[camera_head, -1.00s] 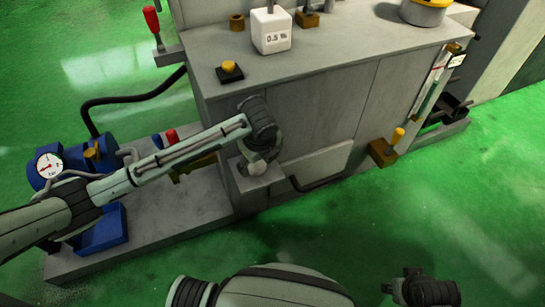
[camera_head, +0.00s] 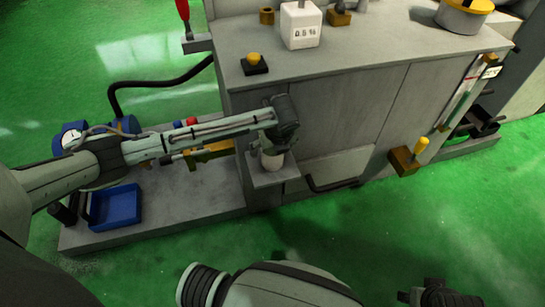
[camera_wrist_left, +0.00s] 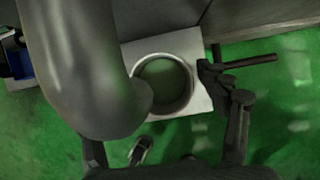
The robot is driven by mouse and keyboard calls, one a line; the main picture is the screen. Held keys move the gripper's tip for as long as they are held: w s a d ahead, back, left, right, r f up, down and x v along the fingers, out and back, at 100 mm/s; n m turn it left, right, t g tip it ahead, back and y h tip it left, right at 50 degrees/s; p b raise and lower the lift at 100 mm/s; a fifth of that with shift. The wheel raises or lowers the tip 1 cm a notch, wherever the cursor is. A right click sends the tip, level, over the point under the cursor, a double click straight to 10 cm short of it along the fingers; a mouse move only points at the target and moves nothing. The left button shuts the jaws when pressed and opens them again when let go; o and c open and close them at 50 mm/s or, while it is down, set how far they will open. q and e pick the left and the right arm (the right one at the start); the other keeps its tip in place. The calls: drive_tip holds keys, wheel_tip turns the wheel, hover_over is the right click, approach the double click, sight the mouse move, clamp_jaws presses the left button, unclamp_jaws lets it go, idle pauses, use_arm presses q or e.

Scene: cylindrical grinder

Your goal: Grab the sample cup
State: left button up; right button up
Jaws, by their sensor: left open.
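The sample cup (camera_head: 272,161) is a pale, round cup standing on a small grey shelf (camera_head: 287,175) at the front of the machine. In the left wrist view the cup (camera_wrist_left: 165,84) shows from above, with a round rim and a dull green inside. My left gripper (camera_head: 273,148) is open over the cup. In the wrist view one finger is right of the cup; the other is partly hidden low on the left. A thick grey curved pipe (camera_wrist_left: 75,65) covers the cup's left edge there. Part of my right arm's end (camera_head: 430,295) shows at the bottom edge.
A grey machine cabinet (camera_head: 330,110) stands behind the shelf, with a white box (camera_head: 300,25) and a yellow button (camera_head: 254,60) on top. A dark bar handle (camera_head: 333,185) sits right of the shelf. A blue tray (camera_head: 116,207) lies left. The green floor in front is clear.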

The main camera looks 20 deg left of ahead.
use_arm(q)
drive_tip(key=shift+c, duration=0.6)
drive_tip(key=c, duration=1.2)
